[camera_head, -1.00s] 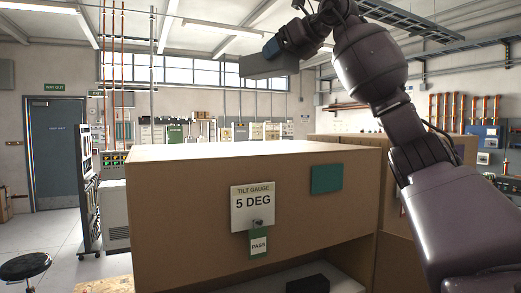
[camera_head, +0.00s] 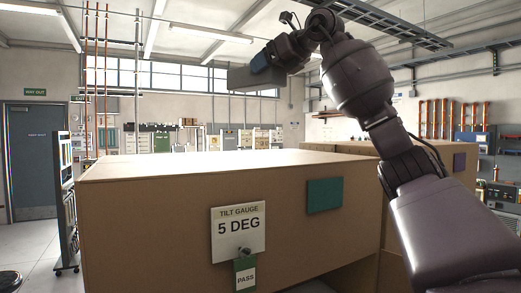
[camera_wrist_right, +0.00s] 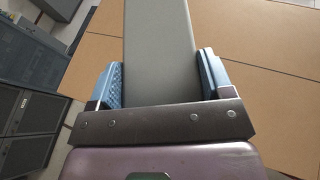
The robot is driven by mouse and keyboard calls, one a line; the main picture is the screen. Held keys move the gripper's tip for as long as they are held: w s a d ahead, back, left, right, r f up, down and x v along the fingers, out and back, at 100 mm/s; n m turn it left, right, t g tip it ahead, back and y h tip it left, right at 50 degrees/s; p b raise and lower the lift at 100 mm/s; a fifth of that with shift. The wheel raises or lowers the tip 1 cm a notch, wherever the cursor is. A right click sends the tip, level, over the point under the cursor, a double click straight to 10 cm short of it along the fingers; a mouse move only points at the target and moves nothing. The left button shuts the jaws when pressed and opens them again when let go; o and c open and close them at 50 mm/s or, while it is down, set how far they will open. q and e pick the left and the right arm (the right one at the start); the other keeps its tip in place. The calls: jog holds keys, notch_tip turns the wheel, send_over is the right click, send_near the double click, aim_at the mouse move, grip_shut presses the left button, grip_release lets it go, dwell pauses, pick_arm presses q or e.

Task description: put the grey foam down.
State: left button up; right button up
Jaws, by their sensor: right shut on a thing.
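The grey foam (camera_head: 252,79) is a long grey block held in the air above the top of a large brown box. My right gripper (camera_head: 264,62) is shut on it. In the right wrist view the grey foam (camera_wrist_right: 161,45) runs away from the palm between the two blue finger pads of the right gripper (camera_wrist_right: 162,82), with the brown surface below. A gap shows under the foam in the head view, so it is clear of the box top. My left gripper is not in view.
The large brown box (camera_head: 150,215) has a bare, flat top (camera_head: 220,162). Its front carries a "5 DEG" tilt gauge plate (camera_head: 238,228), a green PASS tag (camera_head: 245,272) and a teal square (camera_head: 324,195). Another brown box (camera_head: 345,148) stands behind at right.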

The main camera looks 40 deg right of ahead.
notch_tip(320, 180, down, 19)
jog(key=shift+r, duration=0.2)
dwell(0.8)
pick_arm(q)
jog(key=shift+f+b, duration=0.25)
jog(key=shift+b, duration=0.15)
pick_arm(e)
jog(key=shift+f, duration=0.2)
jog(key=o, duration=0.9)
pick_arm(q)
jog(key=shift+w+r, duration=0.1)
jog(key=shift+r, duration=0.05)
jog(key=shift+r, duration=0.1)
pick_arm(e)
jog(key=shift+r, duration=0.15)
jog(key=shift+r+p, duration=0.2)
jog(key=shift+p, duration=0.15)
pick_arm(q)
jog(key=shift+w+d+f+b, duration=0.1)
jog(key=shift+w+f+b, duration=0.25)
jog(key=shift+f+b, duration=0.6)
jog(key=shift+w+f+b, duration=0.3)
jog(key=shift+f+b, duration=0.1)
jog(key=shift+b, duration=1)
pick_arm(e)
jog(key=shift+v, duration=6.05)
